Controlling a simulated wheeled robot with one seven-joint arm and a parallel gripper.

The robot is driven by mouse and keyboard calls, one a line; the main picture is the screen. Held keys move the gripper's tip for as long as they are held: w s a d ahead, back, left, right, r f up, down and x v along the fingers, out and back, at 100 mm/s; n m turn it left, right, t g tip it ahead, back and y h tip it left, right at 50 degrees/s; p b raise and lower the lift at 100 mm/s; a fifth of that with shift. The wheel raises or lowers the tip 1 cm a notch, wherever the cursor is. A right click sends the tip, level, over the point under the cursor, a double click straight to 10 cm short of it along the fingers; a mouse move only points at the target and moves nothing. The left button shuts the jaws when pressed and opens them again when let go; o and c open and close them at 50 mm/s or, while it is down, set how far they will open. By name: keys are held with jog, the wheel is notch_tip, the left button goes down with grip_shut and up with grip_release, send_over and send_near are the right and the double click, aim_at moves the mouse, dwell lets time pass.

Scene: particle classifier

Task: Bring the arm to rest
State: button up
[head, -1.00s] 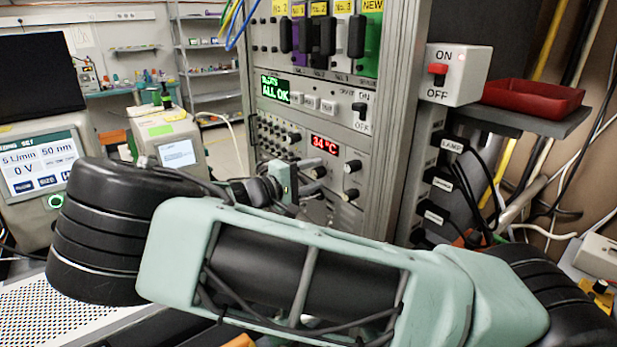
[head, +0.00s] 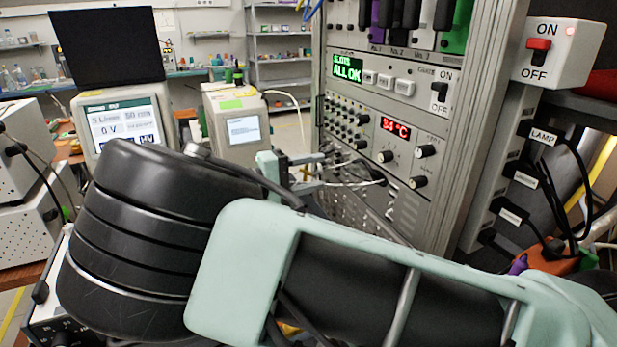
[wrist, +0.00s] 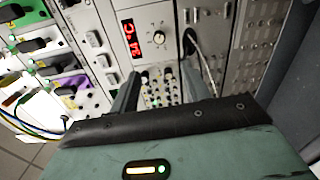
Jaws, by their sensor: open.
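My arm crosses the lower part of the head view, with a large black joint and a pale green link in front. Beyond it, my gripper (head: 296,170) is seen in front of the rack (head: 480,130), small and partly hidden by the arm. In the wrist view my gripper (wrist: 165,88) has its two fingers apart with nothing between them. The fingers point toward the rack's front panel, with its red 34 °C display (wrist: 130,38) and knobs beyond them. I cannot tell how far the fingertips are from the panel.
A white switch box (head: 557,55) with a red ON/OFF switch sits at the upper right, above lamp plugs (head: 543,136) and cables. Instruments with screens (head: 125,122) stand at the left. Shelves (head: 277,45) are at the back.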

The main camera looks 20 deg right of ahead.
jog(key=shift+a, duration=0.35)
jog(key=s+f+n+g+y, duration=0.3)
jog(key=s+f+y, duration=0.6)
jog(key=s+f, duration=0.15)
jog(key=s+a+r+n+y, duration=0.1)
jog(key=s+a+r+y, duration=0.1)
jog(key=s, duration=0.4)
jog(key=s+a+r+n+t+y, duration=0.1)
jog(key=s+a+r+y, duration=0.2)
jog(key=s, duration=0.4)
jog(key=s+a+r+n+t+y, duration=0.1)
jog(key=s+a+r+y, duration=0.1)
jog(key=s+a+y, duration=0.2)
jog(key=s, duration=0.2)
jog(key=shift+s+r+n, duration=0.25)
jog(key=shift+s+n, duration=0.05)
jog(key=shift+s, duration=0.1)
